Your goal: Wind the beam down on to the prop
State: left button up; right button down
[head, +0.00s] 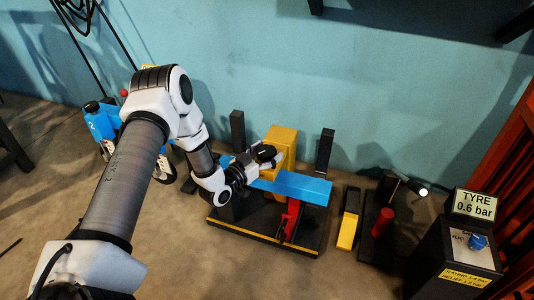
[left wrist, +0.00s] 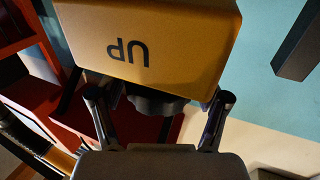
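A blue beam (head: 300,187) lies across a black stand with a yellow-striped base (head: 262,233). A yellow housing (head: 284,146) rises behind the beam, with a dark round knob (head: 264,153) on it. A red prop (head: 291,218) stands under the beam's right part; whether they touch I cannot tell. My left gripper (head: 259,158) is at the knob. In the left wrist view the housing (left wrist: 150,45) reads UP upside down, and the knob (left wrist: 155,102) sits between the spread fingers (left wrist: 158,98), with gaps on both sides. My right gripper is not in view.
Black posts (head: 237,131) (head: 324,151) stand behind the stand. To the right are a yellow-topped block (head: 347,232), a red cylinder (head: 382,222) and a tyre gauge box (head: 465,250). A blue bottle-like thing (head: 101,122) is at left. Front floor is clear.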

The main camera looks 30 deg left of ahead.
pick_arm(q)
jog(key=c, duration=0.6)
jog(key=shift+o, duration=0.2)
jog(key=shift+n+y, duration=0.3)
jog(key=shift+y, duration=0.2)
jog(key=n+y, duration=0.2)
jog(key=y, duration=0.1)
jog(key=shift+d+y, duration=0.1)
jog(key=shift+y, duration=0.3)
jog(key=n+g+y, duration=0.1)
jog(key=n+y, duration=0.3)
jog(key=y, duration=0.1)
jog(key=shift+r+g+y, duration=0.15)
jog(key=shift+g+y, duration=0.15)
jog(key=shift+g, duration=0.1)
jog(key=n+g+y+p, duration=0.1)
jog(key=n+g+y, duration=0.4)
jog(key=y, duration=0.1)
jog(key=shift+n, duration=0.3)
jog(key=n+g+y, duration=0.1)
jog(key=g, duration=0.1)
jog(key=n+g+y, duration=0.1)
jog(key=n+g, duration=0.1)
jog(key=shift+g+y, duration=0.4)
jog(key=shift+a+n+g+y+b, duration=0.2)
jog(key=shift+n+g+y+b, duration=0.15)
jog(key=shift+n+g, duration=0.85)
jog(key=shift+s+g, duration=0.1)
jog(key=shift+g, duration=0.2)
